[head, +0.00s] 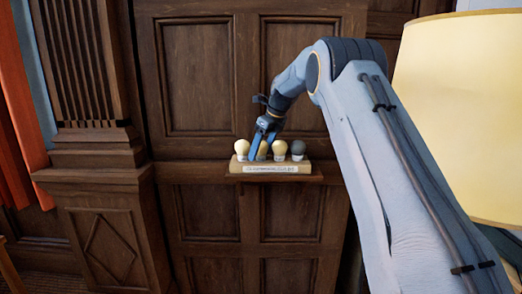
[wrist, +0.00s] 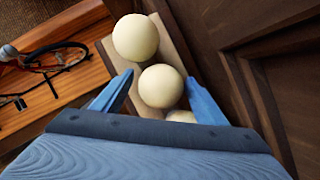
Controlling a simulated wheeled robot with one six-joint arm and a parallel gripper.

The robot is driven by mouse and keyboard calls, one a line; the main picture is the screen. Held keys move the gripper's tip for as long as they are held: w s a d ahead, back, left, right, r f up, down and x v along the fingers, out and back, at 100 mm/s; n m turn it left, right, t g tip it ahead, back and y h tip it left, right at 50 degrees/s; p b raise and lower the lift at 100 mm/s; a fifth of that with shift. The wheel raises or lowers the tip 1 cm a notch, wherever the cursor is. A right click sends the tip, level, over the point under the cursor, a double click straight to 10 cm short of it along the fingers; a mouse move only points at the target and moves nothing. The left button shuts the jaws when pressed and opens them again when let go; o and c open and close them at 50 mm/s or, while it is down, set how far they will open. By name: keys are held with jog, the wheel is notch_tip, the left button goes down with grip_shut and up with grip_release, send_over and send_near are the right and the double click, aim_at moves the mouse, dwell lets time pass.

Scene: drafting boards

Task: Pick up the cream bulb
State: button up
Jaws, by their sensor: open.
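In the head view the left cream bulb (head: 242,147) and the third bulb (head: 279,147) show clearly. The second bulb (head: 262,151) is partly hidden by my gripper (head: 258,146). In the wrist view my gripper (wrist: 158,78) is open, with its blue fingers on either side of one cream bulb (wrist: 160,87). Another cream bulb (wrist: 135,37) stands beyond the left fingertip. A third (wrist: 181,116) is mostly hidden near the palm. I cannot tell whether the fingers touch a bulb.
The holder, with a label on its front, sits on a narrow ledge (head: 318,177) against dark wood panelling (head: 198,80). A carved pillar (head: 95,165) is on the left and a large cream lampshade (head: 460,115) on the right. Neighbouring bulbs stand close to the fingers.

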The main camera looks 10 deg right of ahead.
jog(key=c, duration=0.9)
jog(key=shift+r, duration=0.1)
